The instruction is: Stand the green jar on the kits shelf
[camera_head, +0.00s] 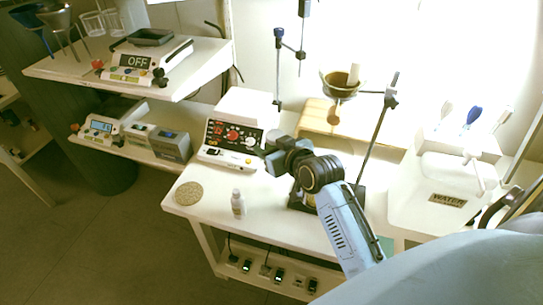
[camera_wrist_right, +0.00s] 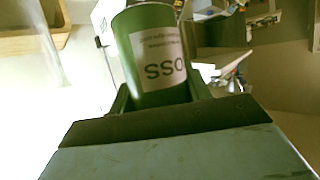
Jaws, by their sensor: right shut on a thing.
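The green jar (camera_wrist_right: 135,70) shows in the right wrist view, with a white printed label on its side. It sits between the fingers of my right gripper (camera_wrist_right: 160,96), which is shut on it. In the head view my right gripper (camera_head: 274,160) is in front of the white device with knobs, above the white table; the jar cannot be made out there. My left gripper is not in view. No shelf label reading kits is legible. At the left are an upper shelf (camera_head: 75,72) and a lower shelf (camera_head: 140,151).
A scale (camera_head: 150,58) stands on the upper shelf; small boxes (camera_head: 172,146) stand on the lower one. A white bottle (camera_head: 238,205) and a round cork mat (camera_head: 188,193) are on the table's front left. A stand rod (camera_head: 378,130) rises beside my right arm.

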